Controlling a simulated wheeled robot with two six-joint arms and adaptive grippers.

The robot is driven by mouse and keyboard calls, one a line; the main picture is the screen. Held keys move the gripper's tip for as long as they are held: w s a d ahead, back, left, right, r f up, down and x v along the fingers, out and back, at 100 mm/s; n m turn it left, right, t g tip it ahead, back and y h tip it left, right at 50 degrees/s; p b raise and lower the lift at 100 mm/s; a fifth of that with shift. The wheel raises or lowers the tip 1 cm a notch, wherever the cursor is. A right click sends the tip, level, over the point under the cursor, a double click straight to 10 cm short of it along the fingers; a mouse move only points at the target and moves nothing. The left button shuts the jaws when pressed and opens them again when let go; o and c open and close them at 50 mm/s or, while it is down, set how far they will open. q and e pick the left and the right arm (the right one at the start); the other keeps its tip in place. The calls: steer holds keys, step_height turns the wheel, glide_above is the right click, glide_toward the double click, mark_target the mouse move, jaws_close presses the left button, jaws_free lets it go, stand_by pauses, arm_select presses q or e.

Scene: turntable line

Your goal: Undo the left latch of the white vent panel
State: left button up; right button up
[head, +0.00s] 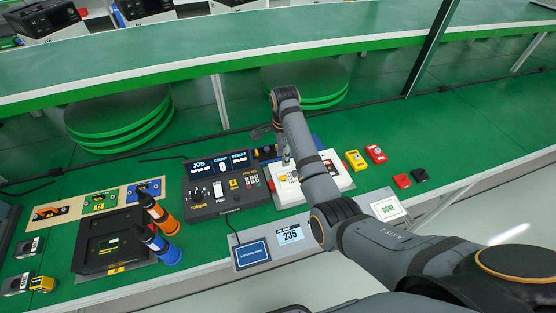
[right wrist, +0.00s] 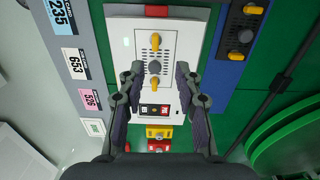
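The white vent panel (head: 337,180) lies on the green bench, partly hidden by my right arm in the head view. In the right wrist view the panel (right wrist: 125,45) shows two yellow latches with a grey round knob (right wrist: 154,67) between them. One latch (right wrist: 155,41) is toward the top of that picture, the other (right wrist: 155,83) lower. Both look lengthwise in that view. My right gripper (right wrist: 158,72) is open, its fingers apart over the panel, with the knob and lower latch showing between them. No hold on a latch shows. My left gripper is not in view.
A blue panel with yellow-ended knobs (right wrist: 240,36) lies beside the white one. A dark control console (head: 226,190) stands to its left. Yellow (head: 356,160) and red (head: 376,154) blocks sit to its right.

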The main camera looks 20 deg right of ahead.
glide_above(283, 176)
step_height(283, 176, down, 6)
steer(key=shift+r+p, duration=0.1)
steer(key=shift+p, duration=0.3)
step_height(283, 176, down, 4)
steer(key=shift+r, duration=0.2)
steer(key=shift+f, duration=0.15)
steer(key=c, duration=0.5)
jaws_close()
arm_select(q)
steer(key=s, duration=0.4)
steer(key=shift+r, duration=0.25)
